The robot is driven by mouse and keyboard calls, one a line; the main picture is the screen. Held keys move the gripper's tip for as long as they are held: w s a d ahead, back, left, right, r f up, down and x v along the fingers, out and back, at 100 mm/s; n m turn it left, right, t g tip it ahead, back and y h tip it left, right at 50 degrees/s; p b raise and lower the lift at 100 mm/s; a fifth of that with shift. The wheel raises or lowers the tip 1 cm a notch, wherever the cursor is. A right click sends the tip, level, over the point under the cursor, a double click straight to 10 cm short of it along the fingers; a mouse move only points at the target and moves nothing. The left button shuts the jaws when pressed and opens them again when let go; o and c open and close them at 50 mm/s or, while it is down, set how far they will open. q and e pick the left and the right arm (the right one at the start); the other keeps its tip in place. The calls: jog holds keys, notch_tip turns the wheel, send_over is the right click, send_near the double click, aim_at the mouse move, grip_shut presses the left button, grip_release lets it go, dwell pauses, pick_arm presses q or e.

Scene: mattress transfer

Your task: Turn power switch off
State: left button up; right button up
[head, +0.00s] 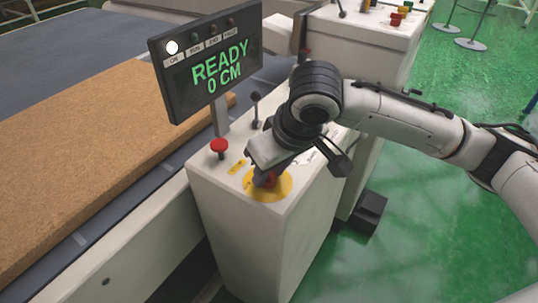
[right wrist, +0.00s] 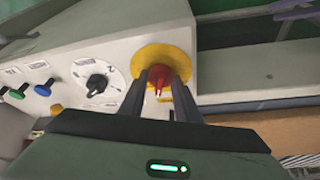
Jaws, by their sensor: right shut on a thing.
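The power switch is a red rotary knob (right wrist: 158,74) on a round yellow plate (right wrist: 178,53) on the white control box. In the head view, the knob (head: 270,181) is partly hidden by my gripper, and the yellow plate (head: 282,190) shows around it. My right gripper (head: 262,178) is above the plate, with its dark fingers on either side of the knob, shut on it. The display (head: 208,58) reads "READY 0 CM", and its "ON" lamp (head: 171,47) is lit white. My left gripper is not in view.
A red mushroom button (head: 218,147) and a black lever (head: 255,108) stand on the control box (head: 235,235). A black dial (right wrist: 97,83) and coloured buttons (right wrist: 43,88) are beside the switch. A brown mattress (head: 90,150) lies at left. Green floor is open at right.

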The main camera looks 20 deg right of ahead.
jog(key=shift+d+r+n+g+y+p, duration=0.1)
jog(key=shift+r+n+g+y+p, duration=0.15)
jog(key=shift+n+p, duration=0.6)
jog(key=shift+w+f+n+y+p, duration=0.15)
jog(key=shift+n+y+p, duration=0.2)
jog(key=shift+n, duration=0.6)
jog(key=n, duration=0.2)
jog(key=n+g+y, duration=0.1)
jog(key=n, duration=0.1)
jog(key=shift+d+f+n+g, duration=0.1)
jog(key=shift+n+g, duration=0.15)
jog(key=shift+n, duration=0.05)
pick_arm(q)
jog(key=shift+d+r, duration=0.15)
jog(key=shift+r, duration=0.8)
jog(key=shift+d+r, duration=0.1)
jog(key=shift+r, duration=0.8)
pick_arm(e)
jog(key=shift+w+n+g+y, duration=0.1)
jog(key=shift+n+g+y, duration=0.25)
jog(key=shift+n, duration=0.8)
jog(key=shift+w+n+g+y, duration=0.15)
jog(key=shift+n+g, duration=0.4)
jog(key=shift+n, duration=0.6)
jog(key=o, duration=1)
jog(key=shift+d, duration=0.1)
